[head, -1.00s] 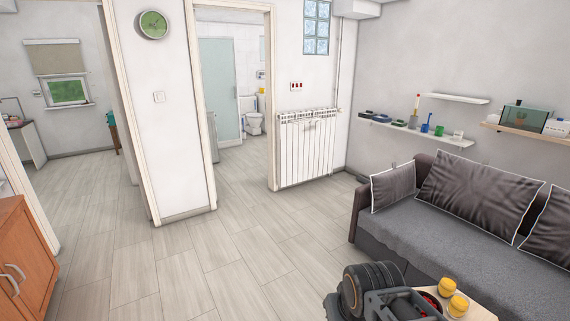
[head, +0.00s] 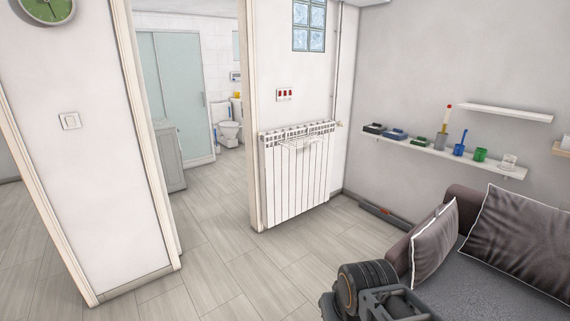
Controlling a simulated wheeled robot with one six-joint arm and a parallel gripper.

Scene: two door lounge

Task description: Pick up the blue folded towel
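The blue folded towel (head: 394,134) appears as a small flat blue item on the long white wall shelf (head: 450,155), right of the radiator. It lies between a dark folded item (head: 374,128) on its left and a dark green one (head: 419,141) on its right. My arm shows only as dark grey parts at the bottom edge, well below and apart from the shelf. The fingers of my gripper are not visible, and nothing held can be seen.
The shelf also bears a grey cup (head: 440,140), a blue cup (head: 459,149), a green cup (head: 480,154) and a glass (head: 508,162). The sofa (head: 500,280) stands at lower right, below the shelf. A white radiator (head: 296,178) is left of it. Floor before the radiator is clear.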

